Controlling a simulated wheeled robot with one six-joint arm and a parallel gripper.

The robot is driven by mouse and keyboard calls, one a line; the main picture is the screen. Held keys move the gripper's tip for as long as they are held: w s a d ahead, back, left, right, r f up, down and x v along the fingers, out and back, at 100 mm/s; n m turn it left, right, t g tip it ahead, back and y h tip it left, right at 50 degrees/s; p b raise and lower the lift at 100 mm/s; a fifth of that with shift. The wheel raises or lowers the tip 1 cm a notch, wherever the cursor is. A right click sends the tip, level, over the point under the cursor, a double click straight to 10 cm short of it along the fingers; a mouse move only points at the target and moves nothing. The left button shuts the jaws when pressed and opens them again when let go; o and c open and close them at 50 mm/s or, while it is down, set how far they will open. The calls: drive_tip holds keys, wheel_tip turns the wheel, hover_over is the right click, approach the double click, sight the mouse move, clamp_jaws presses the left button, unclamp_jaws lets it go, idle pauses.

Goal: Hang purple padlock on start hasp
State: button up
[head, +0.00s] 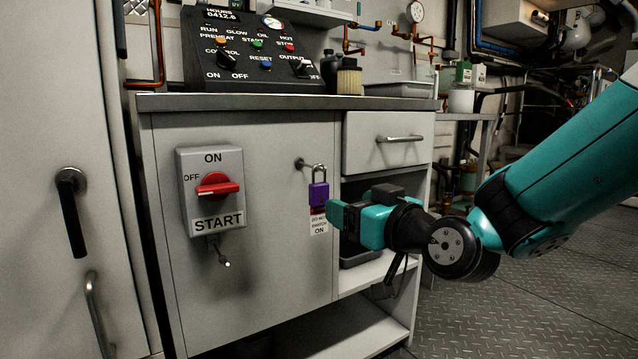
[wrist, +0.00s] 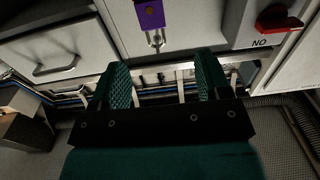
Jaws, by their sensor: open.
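The purple padlock (head: 318,194) hangs by its silver shackle from a peg (head: 301,163) on the cabinet door. It shows upside down at the top of the wrist view (wrist: 150,14). The grey START switch box (head: 212,190) with a red knob is to its left. A small metal hasp (head: 219,251) sticks out below that box. My gripper (head: 338,218) is at the right of the padlock, slightly lower in the picture. Its two green fingers (wrist: 164,80) are apart with nothing between them in the wrist view. The padlock is beyond the fingertips, apart from them.
A white and red tag (head: 318,221) hangs under the padlock. A drawer with a bar handle (head: 400,138) and open shelves (head: 366,272) are right of the door. The control panel (head: 258,50) stands on the countertop. The door face between padlock and switch box is clear.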

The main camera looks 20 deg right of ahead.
sight(322, 189)
drive_tip(key=shift+m+h, duration=0.3)
drive_tip(key=p+x, duration=0.2)
drive_tip(key=p, duration=0.1)
drive_tip(key=p+x, duration=0.2)
drive_tip(key=p, duration=0.2)
drive_tip(key=p+x, duration=0.3)
drive_tip(key=shift+w+d+r+p, duration=0.15)
drive_tip(key=shift+d+r+p, duration=0.15)
drive_tip(key=shift+r, duration=0.05)
drive_tip(key=shift+w+a+f+p, duration=0.2)
drive_tip(key=shift+w+p, duration=0.3)
drive_tip(key=shift+w, duration=0.15)
drive_tip(key=p+x, duration=0.1)
drive_tip(key=p, duration=0.1)
drive_tip(key=p+x, duration=0.1)
drive_tip(key=p, duration=0.1)
drive_tip(key=p+x, duration=0.2)
drive_tip(key=shift+d+r, duration=0.1)
drive_tip(key=shift+r, duration=0.25)
drive_tip(key=shift+w+f+p, duration=0.2)
drive_tip(key=shift+w+p, duration=0.2)
drive_tip(key=shift+p, duration=0.25)
drive_tip(key=shift+w+f, duration=0.15)
drive_tip(key=shift+c, duration=0.2)
drive_tip(key=c, duration=1.1)
